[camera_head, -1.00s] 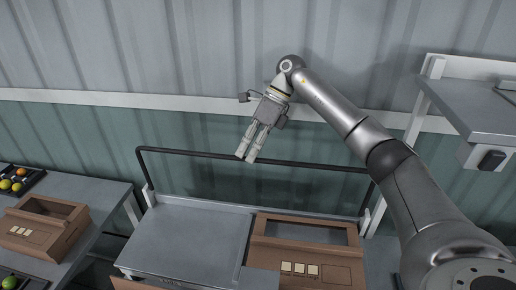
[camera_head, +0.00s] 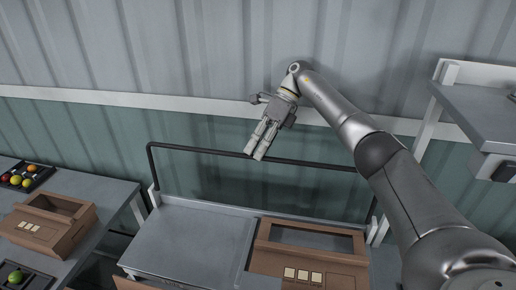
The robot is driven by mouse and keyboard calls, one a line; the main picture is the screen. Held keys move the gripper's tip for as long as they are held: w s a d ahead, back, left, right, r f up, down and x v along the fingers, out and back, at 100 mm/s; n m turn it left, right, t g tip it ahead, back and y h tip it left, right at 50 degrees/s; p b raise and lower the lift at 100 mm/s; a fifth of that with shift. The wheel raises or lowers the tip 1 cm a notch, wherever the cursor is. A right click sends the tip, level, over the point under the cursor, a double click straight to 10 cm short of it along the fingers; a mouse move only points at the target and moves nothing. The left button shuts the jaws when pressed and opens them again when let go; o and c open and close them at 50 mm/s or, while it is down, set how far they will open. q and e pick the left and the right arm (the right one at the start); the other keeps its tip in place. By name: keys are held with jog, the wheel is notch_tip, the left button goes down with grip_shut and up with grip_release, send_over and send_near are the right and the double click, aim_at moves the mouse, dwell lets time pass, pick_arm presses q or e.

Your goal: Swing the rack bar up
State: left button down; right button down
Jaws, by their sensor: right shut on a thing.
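The black rack bar (camera_head: 203,150) stands raised behind the grey rack table (camera_head: 196,236), its long top rod running level in front of the green lower wall. My right gripper (camera_head: 258,153) comes in from the upper right and points down at the rod. Its fingers are shut on the bar a little left of the rod's middle. The bar's left leg reaches down to the table's back left corner; its right end passes behind my right arm. My left gripper is not in view.
A cardboard box (camera_head: 327,262) stands on the right of the rack table. A grey shelf (camera_head: 482,115) stands at right, close to my arm. The wall is close behind the bar.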

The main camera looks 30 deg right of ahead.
jog(key=shift+s+d+f, duration=0.1)
jog(key=shift+d+f, duration=0.1)
jog(key=shift+f, duration=0.8)
jog(key=c, duration=1.8)
grip_release()
jog(key=shift+o, duration=1)
jog(key=shift+w+f, duration=0.1)
jog(key=shift+w, duration=0.1)
jog(key=shift+o, duration=0.6)
jog(key=shift+w+d+f, duration=0.15)
jog(key=shift+w+d, duration=0.1)
jog(key=shift+w, duration=0.05)
jog(key=shift+s+a, duration=0.1)
jog(key=shift+r, duration=0.2)
notch_tip(320, 180, up, 10)
jog(key=shift+r, duration=0.15)
